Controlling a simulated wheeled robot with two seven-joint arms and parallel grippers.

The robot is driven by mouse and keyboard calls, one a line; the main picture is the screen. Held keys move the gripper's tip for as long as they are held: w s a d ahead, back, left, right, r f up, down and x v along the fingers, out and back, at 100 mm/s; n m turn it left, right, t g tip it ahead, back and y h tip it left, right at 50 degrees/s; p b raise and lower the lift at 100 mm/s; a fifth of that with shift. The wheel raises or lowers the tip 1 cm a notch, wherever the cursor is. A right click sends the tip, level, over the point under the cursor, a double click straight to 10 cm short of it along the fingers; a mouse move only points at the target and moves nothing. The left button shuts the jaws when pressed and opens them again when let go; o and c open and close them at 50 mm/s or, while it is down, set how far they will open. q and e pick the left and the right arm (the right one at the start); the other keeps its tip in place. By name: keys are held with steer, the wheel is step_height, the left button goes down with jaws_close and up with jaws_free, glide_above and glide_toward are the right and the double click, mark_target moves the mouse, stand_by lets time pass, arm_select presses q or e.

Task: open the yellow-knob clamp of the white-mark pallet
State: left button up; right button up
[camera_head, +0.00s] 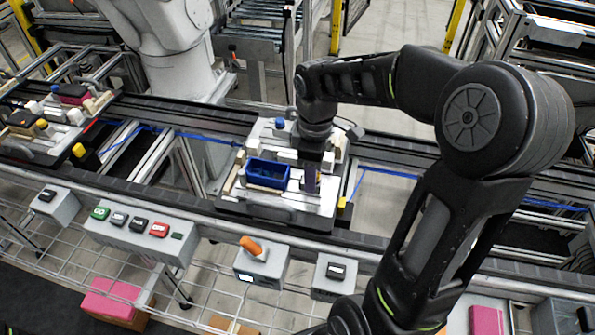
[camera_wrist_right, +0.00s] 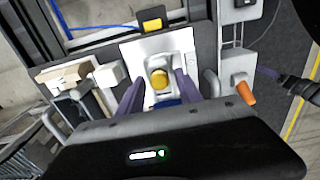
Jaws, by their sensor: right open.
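The pallet (camera_head: 290,216) sits on the conveyor rail in the middle of the head view, carrying white blocks. The yellow knob (camera_wrist_right: 160,80) shows in the right wrist view on a pale clamp body. My right gripper (camera_head: 311,180) points down over the pallet's right part, hiding the knob in the head view. Its purple fingers (camera_wrist_right: 160,84) are apart, one either side of the knob; contact is unclear. A white mark cannot be made out. What looks like my left gripper (camera_wrist_right: 270,73) shows partly at the right of the wrist view; its jaw state is unclear.
A blue bin (camera_head: 267,173) stands on the pallet left of my right gripper, and a blue knob (camera_head: 279,123) is behind. Another loaded pallet (camera_head: 45,150) is at the far left. Control boxes, one with an orange handle (camera_head: 251,246), line the front.

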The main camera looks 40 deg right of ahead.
steer(key=shift+r+p, duration=2.45)
steer(key=shift+r, duration=1)
steer(key=shift+f, duration=0.1)
